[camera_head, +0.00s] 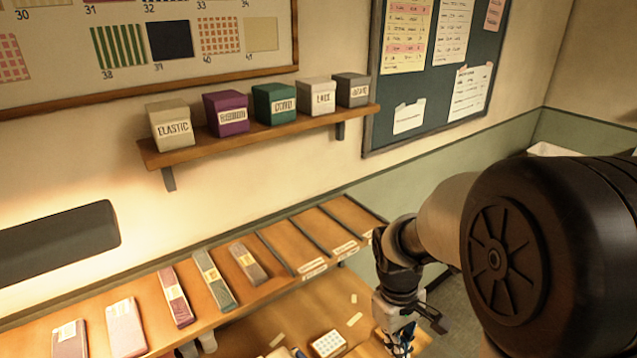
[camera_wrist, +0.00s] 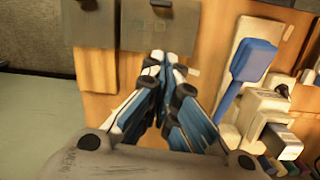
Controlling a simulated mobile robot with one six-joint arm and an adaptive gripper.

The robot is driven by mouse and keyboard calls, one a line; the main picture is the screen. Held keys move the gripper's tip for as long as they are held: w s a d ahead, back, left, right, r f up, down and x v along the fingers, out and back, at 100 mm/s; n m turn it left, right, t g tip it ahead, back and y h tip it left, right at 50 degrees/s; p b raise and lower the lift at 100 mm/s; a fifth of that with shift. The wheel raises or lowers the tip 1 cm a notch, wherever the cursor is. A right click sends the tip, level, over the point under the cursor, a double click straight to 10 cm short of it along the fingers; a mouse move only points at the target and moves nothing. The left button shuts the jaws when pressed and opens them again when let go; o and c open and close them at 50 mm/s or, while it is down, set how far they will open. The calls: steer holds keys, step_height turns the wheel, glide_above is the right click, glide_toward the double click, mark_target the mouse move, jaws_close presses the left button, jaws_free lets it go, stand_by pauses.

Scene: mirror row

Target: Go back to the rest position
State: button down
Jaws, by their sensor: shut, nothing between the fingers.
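My gripper (camera_head: 400,340) hangs at the lower right in the head view, below my dark arm, over the right end of the wooden worktop (camera_head: 285,306). In the wrist view my gripper (camera_wrist: 158,62) has its blue and white fingers together at the tips, with nothing between them. The fingertips point towards a wooden surface (camera_wrist: 100,104) and grey box-like fronts (camera_wrist: 160,25). The lower end of the gripper is cut off at the head view's bottom edge.
A divided wooden rack (camera_head: 290,258) holds several flat packs, with empty slots at its right. A wall shelf (camera_head: 260,138) carries several labelled boxes. In the wrist view, a blue-headed tool (camera_wrist: 254,60) and white items (camera_wrist: 262,104) lie right of the fingers. A pale surface (camera_wrist: 45,125) at left is clear.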

steer(key=s+a+r+m+t+y, duration=0.1)
steer(key=s+r+m+t, duration=0.4)
steer(key=s+r, duration=1)
steer(key=shift+s+a+r+m+t, duration=0.25)
steer(key=shift+s+a+m+t, duration=0.1)
steer(key=shift+s, duration=0.25)
